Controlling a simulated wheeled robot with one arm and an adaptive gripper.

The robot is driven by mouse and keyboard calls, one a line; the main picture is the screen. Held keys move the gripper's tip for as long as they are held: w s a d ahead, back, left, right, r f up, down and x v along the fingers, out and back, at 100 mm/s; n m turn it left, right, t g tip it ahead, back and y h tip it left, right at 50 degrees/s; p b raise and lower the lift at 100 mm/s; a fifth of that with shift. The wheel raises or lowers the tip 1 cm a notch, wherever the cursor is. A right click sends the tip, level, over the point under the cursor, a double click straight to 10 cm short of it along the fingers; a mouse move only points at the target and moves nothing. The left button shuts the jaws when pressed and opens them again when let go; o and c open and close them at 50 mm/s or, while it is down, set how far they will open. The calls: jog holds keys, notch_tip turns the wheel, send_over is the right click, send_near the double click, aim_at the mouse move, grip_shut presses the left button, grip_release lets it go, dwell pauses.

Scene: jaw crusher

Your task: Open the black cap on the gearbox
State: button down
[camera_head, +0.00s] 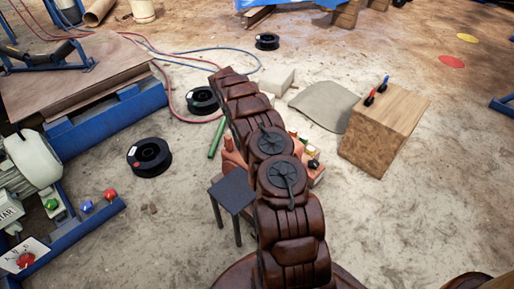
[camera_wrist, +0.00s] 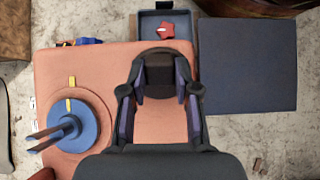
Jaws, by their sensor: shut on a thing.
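The gearbox (camera_wrist: 80,75) is a salmon-orange box seen from above in the wrist view. In the head view only parts of the gearbox (camera_head: 233,160) show beside my dark red arm. The black cap (camera_wrist: 159,70) is a dark round piece on the gearbox's top near its far edge. My gripper (camera_wrist: 160,88) has one finger on each side of the cap and is shut on it. The cap's lower part and any hinge or thread cannot be made out. In the head view my gripper is hidden behind my arm.
A blue round part (camera_wrist: 68,122) with a yellow mark and a protruding lever sits left of my gripper on the gearbox. A blue-grey tray (camera_wrist: 148,33) holds a red knob. A dark flat-topped stand (camera_wrist: 247,65) is at right. A wooden block (camera_head: 385,125) stands right of my arm.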

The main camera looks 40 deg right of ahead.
jog(key=shift+w+g, duration=0.2)
jog(key=shift+g, duration=0.2)
jog(key=shift+w, duration=0.1)
dwell(0.4)
jog(key=c, duration=0.8)
grip_release()
jog(key=shift+c, duration=0.2)
